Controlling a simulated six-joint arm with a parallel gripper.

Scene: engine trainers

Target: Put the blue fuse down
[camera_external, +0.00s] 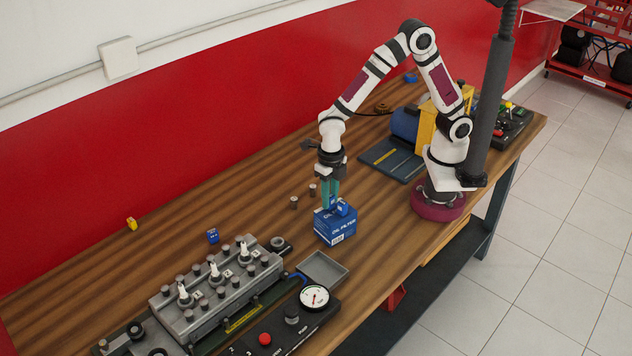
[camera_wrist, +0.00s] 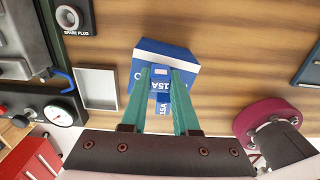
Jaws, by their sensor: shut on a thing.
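The blue fuse (camera_external: 343,207), marked 15A, is between the teal fingers of my gripper (camera_external: 331,204). In the wrist view the fuse (camera_wrist: 160,87) shows between the two fingers (camera_wrist: 161,83), which are shut on it. It is over the blue and white oil filter box (camera_external: 336,227), which also shows in the wrist view (camera_wrist: 150,50). I cannot tell whether the fuse touches the box top. The fingers point straight down and hide part of the fuse.
An empty grey tray (camera_external: 323,268) and a pressure gauge (camera_external: 314,296) stand in front of the box. The engine block (camera_external: 215,283) is at front left. Another blue block (camera_external: 213,236) and a yellow one (camera_external: 131,223) lie on the wooden table.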

